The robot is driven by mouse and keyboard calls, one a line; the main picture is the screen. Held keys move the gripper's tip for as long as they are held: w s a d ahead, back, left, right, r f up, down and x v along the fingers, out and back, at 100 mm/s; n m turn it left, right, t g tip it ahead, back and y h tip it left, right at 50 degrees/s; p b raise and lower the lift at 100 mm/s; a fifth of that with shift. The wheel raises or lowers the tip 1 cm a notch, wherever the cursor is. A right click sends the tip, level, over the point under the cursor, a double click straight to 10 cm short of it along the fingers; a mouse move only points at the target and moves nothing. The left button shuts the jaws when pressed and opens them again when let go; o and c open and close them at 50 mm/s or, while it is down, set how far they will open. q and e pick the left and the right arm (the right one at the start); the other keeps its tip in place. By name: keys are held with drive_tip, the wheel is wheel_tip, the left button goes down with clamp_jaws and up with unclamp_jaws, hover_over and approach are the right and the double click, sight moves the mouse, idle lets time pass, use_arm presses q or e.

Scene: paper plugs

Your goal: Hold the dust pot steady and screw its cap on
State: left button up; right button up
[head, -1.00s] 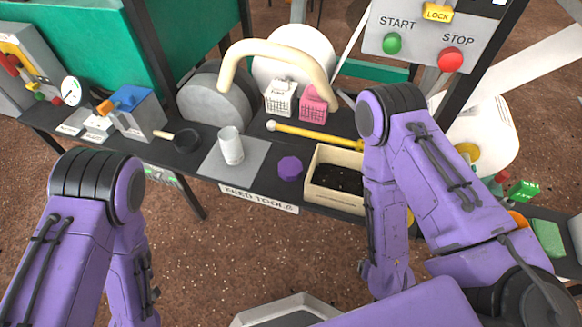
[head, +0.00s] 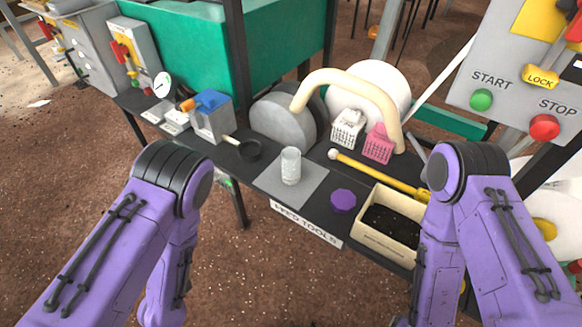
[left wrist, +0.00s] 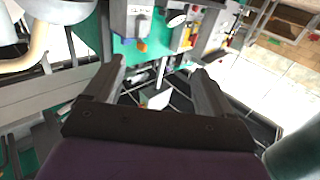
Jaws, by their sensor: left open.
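The dust pot (head: 291,166) is a clear-grey, upright cylinder standing on a grey square mat (head: 306,186) on the dark bench in the head view. The purple cap (head: 343,201), a scalloped disc, lies on the bench to the right of the pot, apart from it. My left gripper (left wrist: 155,85) shows in the left wrist view with its two dark fingers apart and nothing between them. It is away from the pot and cap, which do not show there. In the head view both purple arms show, but neither gripper does.
A wooden box of dark soil (head: 390,222) sits right of the cap, with a yellow rod (head: 380,173) behind it. White (head: 347,128) and pink (head: 379,143) baskets stand behind. A black round-headed tool (head: 249,150) and a blue-grey device (head: 212,117) lie left of the mat.

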idle(0.3)
use_arm(q)
drive_tip(key=s+f+n+g, duration=0.2)
drive_tip(key=s+f+g, duration=0.5)
drive_tip(key=s, duration=0.3)
drive_tip(key=s+f+n+g, duration=0.2)
drive_tip(key=s+f+g, duration=0.5)
drive_tip(key=s, duration=0.3)
drive_tip(key=shift+s+a+f+n+g, duration=0.2)
drive_tip(key=shift+a+f+n+g, duration=0.15)
drive_tip(key=shift+f, duration=0.45)
